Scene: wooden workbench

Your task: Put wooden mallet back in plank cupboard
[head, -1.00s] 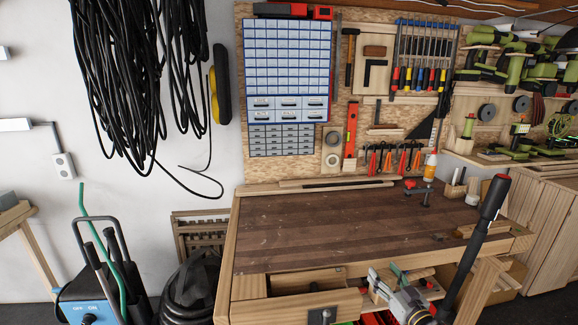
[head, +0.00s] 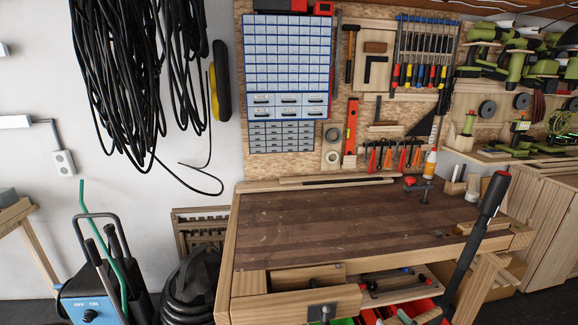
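I cannot make out the wooden mallet; a small pale wooden piece (head: 428,316) shows at the bottom edge, too cut off to identify. A plank-fronted wooden cupboard (head: 548,218) stands at the right edge, its front facing left and looking closed; I cannot tell whether it is the task's cupboard. Neither of my grippers shows clearly in the head view.
The workbench top (head: 330,225) is mostly clear. Its front drawer (head: 290,305) is pulled out. Clamps lie on the shelf below, above red bins (head: 415,301). Cables (head: 115,90) hang at left.

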